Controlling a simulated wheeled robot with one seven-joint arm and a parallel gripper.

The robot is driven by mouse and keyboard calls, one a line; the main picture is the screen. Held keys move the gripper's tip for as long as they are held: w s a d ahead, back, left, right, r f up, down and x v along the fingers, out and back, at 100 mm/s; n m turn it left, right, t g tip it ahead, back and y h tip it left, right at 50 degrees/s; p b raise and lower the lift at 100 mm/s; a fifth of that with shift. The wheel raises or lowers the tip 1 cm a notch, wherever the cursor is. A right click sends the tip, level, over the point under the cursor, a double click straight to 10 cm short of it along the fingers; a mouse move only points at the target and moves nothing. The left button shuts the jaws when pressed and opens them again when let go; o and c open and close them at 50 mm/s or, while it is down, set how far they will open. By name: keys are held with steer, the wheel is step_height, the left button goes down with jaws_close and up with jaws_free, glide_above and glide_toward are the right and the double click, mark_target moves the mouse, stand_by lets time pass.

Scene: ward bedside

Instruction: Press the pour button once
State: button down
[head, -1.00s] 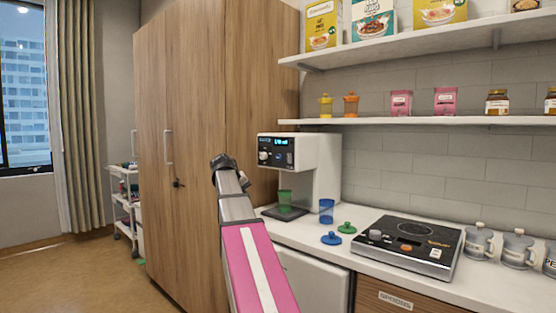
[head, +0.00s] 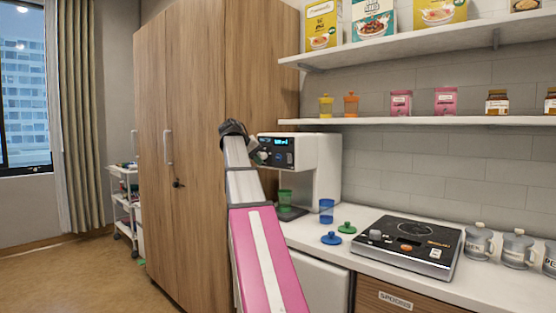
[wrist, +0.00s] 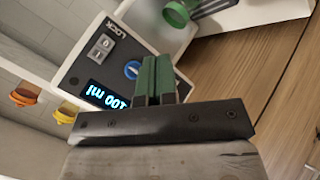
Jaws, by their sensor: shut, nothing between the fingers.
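The white dispenser (head: 320,160) stands on the counter against the cupboard, its dark front panel carrying a lit display. In the wrist view the panel appears turned over, with a "100 ml" display (wrist: 104,96), a grey button pair (wrist: 100,48) near "LOCK", and a round blue button (wrist: 132,69). My gripper (wrist: 156,76) is shut and empty, its green fingers in front of the panel just beside the blue button. They hide part of the panel; I cannot tell whether they touch it. In the head view my gripper (head: 262,157) is at the panel's left edge.
A green cup (head: 285,197) stands under the dispenser's spout. A blue cup (head: 326,210), blue and green lids and a hotplate (head: 410,245) are to the right. The tall wooden cupboard (head: 200,150) is close on the left. A shelf (head: 420,121) runs above.

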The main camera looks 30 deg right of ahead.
steer(key=shift+w+d, duration=0.45)
steer(key=shift+d, duration=0.9)
steer(key=shift+w+d, duration=0.5)
steer(key=shift+d, duration=0.8)
steer(key=shift+w+d, duration=0.45)
steer(key=shift+d, duration=0.9)
steer(key=shift+w+d, duration=0.15)
steer(key=shift+d, duration=0.2)
steer(key=shift+w+d, duration=0.15)
steer(key=shift+d, duration=0.25)
steer(key=shift+a, duration=0.15)
steer(key=shift+s+a, duration=0.3)
steer(key=shift+a, duration=0.35)
steer(key=a, duration=0.1)
steer(key=s+a, duration=0.1)
steer(key=a, duration=0.2)
steer(key=shift+s+a, duration=0.35)
